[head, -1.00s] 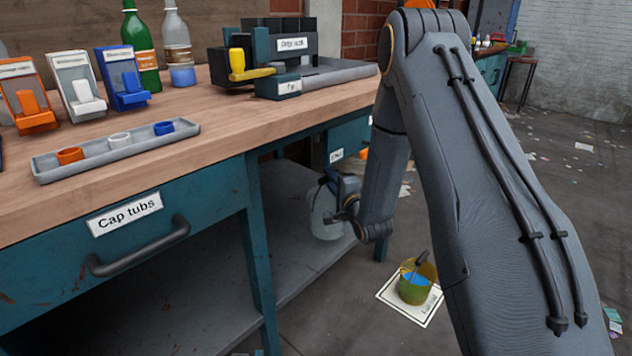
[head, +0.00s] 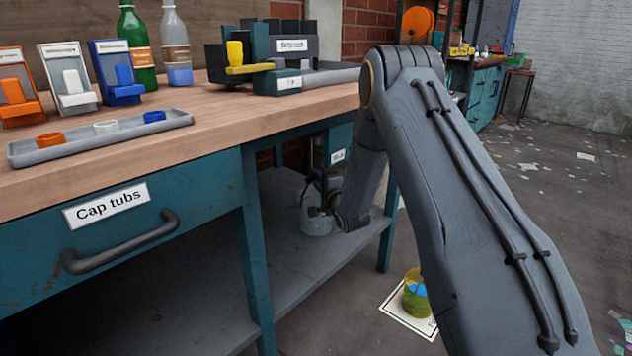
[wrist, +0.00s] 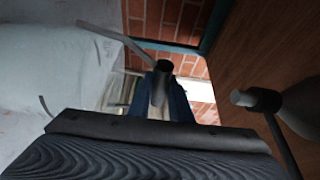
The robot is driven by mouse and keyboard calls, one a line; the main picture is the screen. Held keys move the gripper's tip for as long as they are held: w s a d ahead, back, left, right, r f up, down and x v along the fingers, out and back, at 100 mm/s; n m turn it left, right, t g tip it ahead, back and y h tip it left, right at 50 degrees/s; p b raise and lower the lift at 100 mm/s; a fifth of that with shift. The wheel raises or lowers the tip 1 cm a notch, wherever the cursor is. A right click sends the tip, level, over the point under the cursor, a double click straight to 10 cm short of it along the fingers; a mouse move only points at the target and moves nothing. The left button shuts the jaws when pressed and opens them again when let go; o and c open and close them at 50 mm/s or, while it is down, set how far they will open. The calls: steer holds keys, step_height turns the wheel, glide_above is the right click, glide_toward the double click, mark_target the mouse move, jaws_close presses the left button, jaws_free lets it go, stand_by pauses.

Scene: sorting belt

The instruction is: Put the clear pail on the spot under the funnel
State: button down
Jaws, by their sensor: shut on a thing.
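The clear pail (head: 316,222) is a pale, see-through tub over the lower shelf of the bench in the head view. My gripper (head: 322,196) is shut on it from above, partly hidden by my own arm. The pail looks upright; I cannot tell whether its base touches the shelf. In the wrist view, a dark cylindrical grip with a thin wire (wrist: 160,88) shows close in front, apparently the pail's handle. I cannot make out the funnel or the spot under it with certainty.
The grey lower shelf (head: 215,312) has bare room in front. A teal bench leg (head: 254,262) stands left of the pail, another (head: 388,240) right. A yellow pail (head: 416,300) sits on a white floor mat (head: 396,306). The wooden benchtop (head: 215,130) overhangs the shelf.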

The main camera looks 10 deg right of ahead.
steer(key=shift+r, duration=0.15)
steer(key=shift+f, duration=0.2)
steer(key=c, duration=1.6)
jaws_free()
steer(key=shift+r, duration=0.2)
steer(key=s+p, duration=0.1)
steer(key=s, duration=0.3)
steer(key=s+d+p, duration=0.1)
steer(key=s, duration=0.3)
steer(key=s+d+p, duration=0.1)
steer(key=s+p, duration=0.1)
steer(key=s, duration=0.2)
steer(key=shift+d, duration=0.1)
steer(key=shift+w, duration=0.1)
